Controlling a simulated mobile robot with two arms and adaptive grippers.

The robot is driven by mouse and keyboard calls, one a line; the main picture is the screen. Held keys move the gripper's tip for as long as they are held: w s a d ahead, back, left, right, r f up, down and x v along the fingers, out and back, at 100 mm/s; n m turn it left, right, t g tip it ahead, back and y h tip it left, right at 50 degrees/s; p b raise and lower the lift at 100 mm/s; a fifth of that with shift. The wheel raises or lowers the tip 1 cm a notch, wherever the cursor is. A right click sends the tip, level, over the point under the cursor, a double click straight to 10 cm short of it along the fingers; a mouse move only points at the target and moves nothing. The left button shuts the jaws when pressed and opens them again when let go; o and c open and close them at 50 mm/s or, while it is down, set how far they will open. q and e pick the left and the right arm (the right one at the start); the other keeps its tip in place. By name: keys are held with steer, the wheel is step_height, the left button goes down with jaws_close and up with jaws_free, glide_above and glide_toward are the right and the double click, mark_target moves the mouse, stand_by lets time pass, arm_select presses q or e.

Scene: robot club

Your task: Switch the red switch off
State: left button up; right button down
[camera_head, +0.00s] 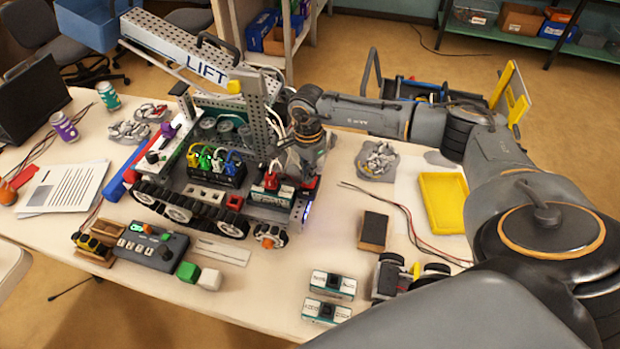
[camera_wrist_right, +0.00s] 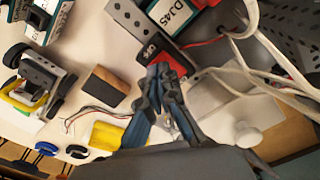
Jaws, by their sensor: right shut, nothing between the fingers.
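The red switch (camera_wrist_right: 147,42) sits on a perforated metal plate of the wheeled robot, in the upper middle of the right wrist view. It has a red body and a dark face with a small white label, partly covered by my fingers. My right gripper (camera_wrist_right: 163,72) is shut and empty, its fingertips right at the switch's dark face; I cannot tell whether they touch. In the head view my right gripper (camera_head: 306,163) points down at the robot's right end, beside a red part (camera_head: 309,184) that appears to be the switch.
The wheeled robot (camera_head: 190,207) carries a battery (camera_wrist_right: 172,12), loose cables and a LIFT-marked arm (camera_head: 185,50) beside my wrist. A dark block (camera_head: 374,229), a yellow tray (camera_head: 442,203) and two spare batteries (camera_head: 333,285) lie to the right and front.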

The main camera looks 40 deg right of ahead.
steer(key=shift+f+b, duration=0.8)
steer(key=shift+f, duration=0.15)
steer(key=shift+r, duration=0.1)
steer(key=shift+r+p, duration=0.55)
steer(key=shift+r, duration=0.3)
steer(key=shift+r+p, duration=1.35)
steer(key=shift+r, duration=1.25)
